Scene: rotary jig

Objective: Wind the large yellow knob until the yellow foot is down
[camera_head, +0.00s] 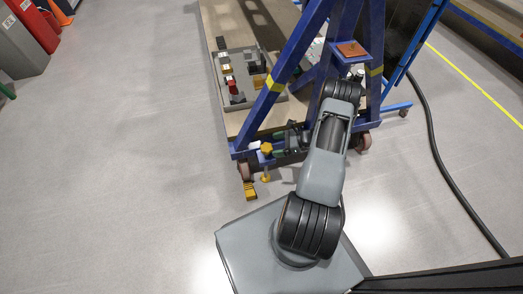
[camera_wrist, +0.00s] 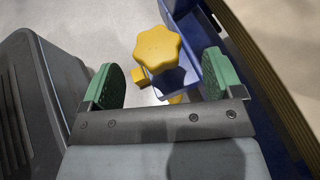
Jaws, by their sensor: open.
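The large yellow knob (camera_head: 266,148) has a lobed, star-like rim and sits at the near left corner of the blue frame. In the wrist view the knob (camera_wrist: 158,48) lies ahead, between the lines of my two green-padded fingers. My gripper (camera_wrist: 162,64) is open, with nothing between its pads. In the head view my gripper (camera_head: 279,145) is just right of the knob. The yellow foot (camera_head: 266,177) shows below the knob, close to the floor; I cannot tell whether it touches. A bit of yellow, probably the foot (camera_wrist: 176,98), shows below the knob in the wrist view.
The blue frame (camera_head: 255,118) stands on caster wheels (camera_head: 245,170). A grey tray (camera_head: 222,75) with small parts is on the wooden top. A black cable runs along the right.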

